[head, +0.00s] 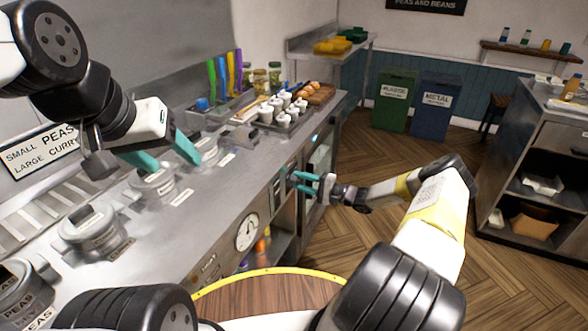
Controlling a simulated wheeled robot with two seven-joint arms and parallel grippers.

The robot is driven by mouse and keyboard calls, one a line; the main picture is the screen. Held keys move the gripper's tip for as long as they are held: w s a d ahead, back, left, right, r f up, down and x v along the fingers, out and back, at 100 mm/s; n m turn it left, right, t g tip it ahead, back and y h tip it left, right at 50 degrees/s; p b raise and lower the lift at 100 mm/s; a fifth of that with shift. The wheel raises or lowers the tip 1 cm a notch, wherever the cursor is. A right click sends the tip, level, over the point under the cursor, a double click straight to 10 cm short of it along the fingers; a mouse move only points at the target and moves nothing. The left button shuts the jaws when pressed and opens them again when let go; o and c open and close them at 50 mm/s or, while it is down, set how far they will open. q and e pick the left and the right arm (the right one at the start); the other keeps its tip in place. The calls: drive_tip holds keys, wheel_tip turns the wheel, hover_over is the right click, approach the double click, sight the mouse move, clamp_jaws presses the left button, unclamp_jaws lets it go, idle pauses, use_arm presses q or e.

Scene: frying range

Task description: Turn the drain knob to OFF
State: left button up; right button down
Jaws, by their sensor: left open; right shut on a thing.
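My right gripper (304,182) reaches from the right to the front panel of the steel range (228,215). Its teal fingers are shut on a small knob at the panel, which I take as the drain knob. The fingers hide most of the knob, and its pointer and OFF mark cannot be read. My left gripper (172,157) is open and empty above the counter at the left, over the lidded pots, away from the front panel.
A round dial gauge (246,232) sits on the front panel. Lidded steel pots (92,228) line the counter, with white cups (283,106) and a bread tray (316,94) further back. Green (396,98) and blue (436,105) bins stand behind. The wooden floor at right is clear.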

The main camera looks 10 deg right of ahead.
drive_tip(key=shift+n, duration=0.6)
drive_tip(key=c, duration=0.9)
unclamp_jaws()
drive_tip(key=shift+o, duration=0.2)
drive_tip(key=v, duration=0.8)
drive_tip(key=shift+a, duration=0.1)
